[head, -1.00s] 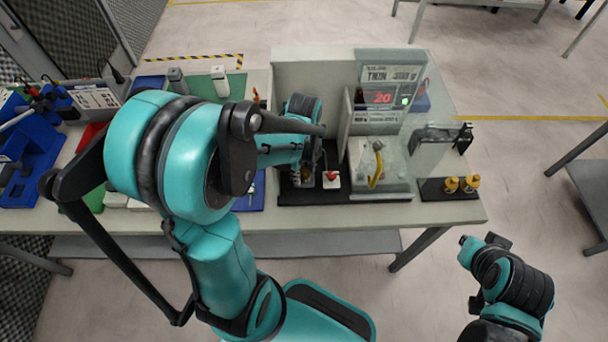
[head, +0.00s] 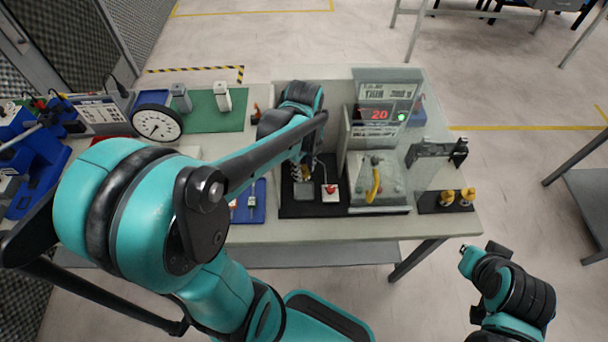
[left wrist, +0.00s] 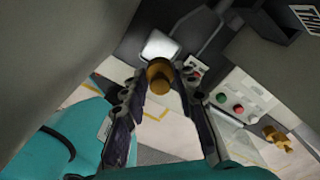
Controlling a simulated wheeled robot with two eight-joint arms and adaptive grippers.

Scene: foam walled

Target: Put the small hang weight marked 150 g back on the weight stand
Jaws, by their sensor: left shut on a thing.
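A brass weight (left wrist: 160,75) is between the fingertips of my left gripper in the left wrist view; its marking cannot be read. In the head view my left gripper (head: 307,168) is shut on it above the black base left of the machine, and the weight is mostly hidden. A grey square pad (head: 304,191) lies just below. A black plate (head: 431,203), seemingly the weight stand, is at the table's right end.
A red button (head: 330,190) is beside the pad. The machine (head: 377,185) has a yellow handle (head: 374,184), clear panels and a display reading 20, between my left gripper and the plate. A dark bracket (head: 437,150) stands behind the plate. A blue tray (head: 250,205) is left.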

